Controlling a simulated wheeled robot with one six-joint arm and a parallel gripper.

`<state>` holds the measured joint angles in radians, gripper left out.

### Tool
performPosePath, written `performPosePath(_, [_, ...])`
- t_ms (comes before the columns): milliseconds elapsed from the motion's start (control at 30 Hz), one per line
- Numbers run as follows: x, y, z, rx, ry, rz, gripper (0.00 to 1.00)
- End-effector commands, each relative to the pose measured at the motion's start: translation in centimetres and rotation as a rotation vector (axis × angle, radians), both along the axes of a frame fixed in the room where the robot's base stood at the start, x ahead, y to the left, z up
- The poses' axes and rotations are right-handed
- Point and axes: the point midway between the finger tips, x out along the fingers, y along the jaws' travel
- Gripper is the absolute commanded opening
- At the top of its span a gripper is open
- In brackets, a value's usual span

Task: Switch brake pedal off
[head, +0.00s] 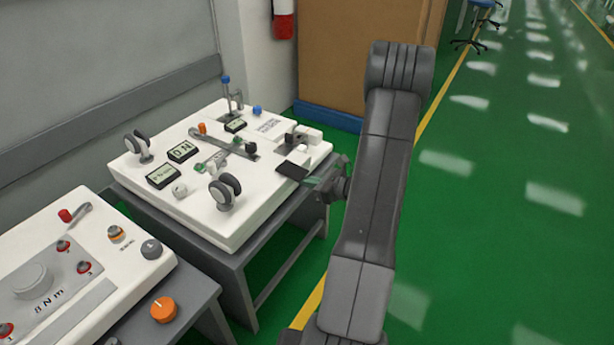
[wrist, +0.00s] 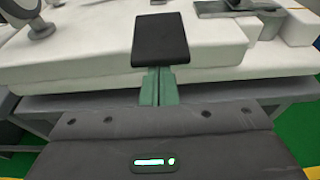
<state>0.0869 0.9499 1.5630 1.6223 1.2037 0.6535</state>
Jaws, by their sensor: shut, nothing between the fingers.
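The brake pedal appears to be the black flat rectangular pad (head: 292,170) at the right edge of the white panel (head: 240,205). In the wrist view the pad (wrist: 160,40) is straight ahead, at the top middle, tilted over the panel's edge. My gripper (head: 312,183) is at the panel's right edge, just right of the pad. In the wrist view its green fingers (wrist: 159,73) are shut together with nothing between them. Their tips are at the pad's near edge; I cannot tell whether they touch it. The pad's mounting is hidden.
The panel carries twin-wheel casters (head: 225,190), small displays (head: 183,151), a slotted lever (head: 245,148) and a blue-topped lever (head: 226,82). It stands on a grey table (head: 243,280). A second panel (head: 120,265) is at lower left.

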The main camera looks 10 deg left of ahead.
Motion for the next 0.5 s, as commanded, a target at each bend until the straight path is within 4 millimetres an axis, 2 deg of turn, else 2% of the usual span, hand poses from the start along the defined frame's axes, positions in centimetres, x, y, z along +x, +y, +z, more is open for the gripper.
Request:
performPosePath(33, [0.0,0.1,1.7,-0.033,0.011,0.002,0.0])
performPosePath(500, [0.0,-0.1,3.8,-0.325,0.114,0.002,0.0])
